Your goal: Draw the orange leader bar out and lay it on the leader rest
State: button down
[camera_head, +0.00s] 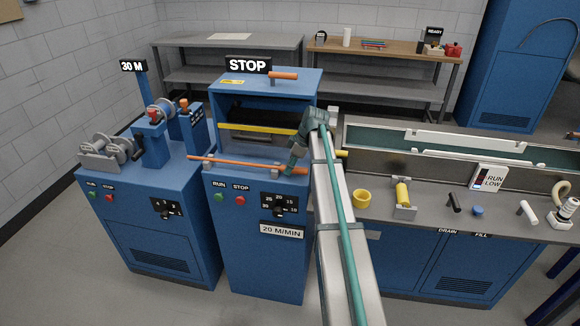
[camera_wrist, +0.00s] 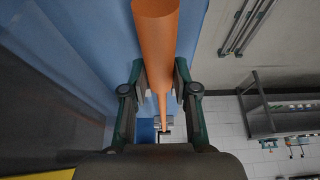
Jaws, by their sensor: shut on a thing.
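The orange leader bar (camera_head: 240,164) lies level along the front of the middle blue machine, in front of its dark opening. Its left end reaches toward the left machine, and its right end is just past my gripper (camera_head: 293,160). My gripper is shut on the bar near that right end. In the wrist view the bar (camera_wrist: 157,35) runs between both fingers of my gripper (camera_wrist: 159,78) and narrows into the distance. A small grey bracket (camera_head: 275,173) is at or just under the bar; I cannot tell whether they touch. I cannot make out for sure which part is the leader rest.
The middle machine (camera_head: 255,240) has a STOP sign (camera_head: 248,65), a yellow bar (camera_head: 258,128) across its opening and an orange handle (camera_head: 284,75) on top. The left machine (camera_head: 150,190) carries spools. A long trough (camera_head: 450,150) and a yellow cup (camera_head: 361,198) are at right.

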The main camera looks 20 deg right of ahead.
jog(key=c, duration=0.8)
grip_release()
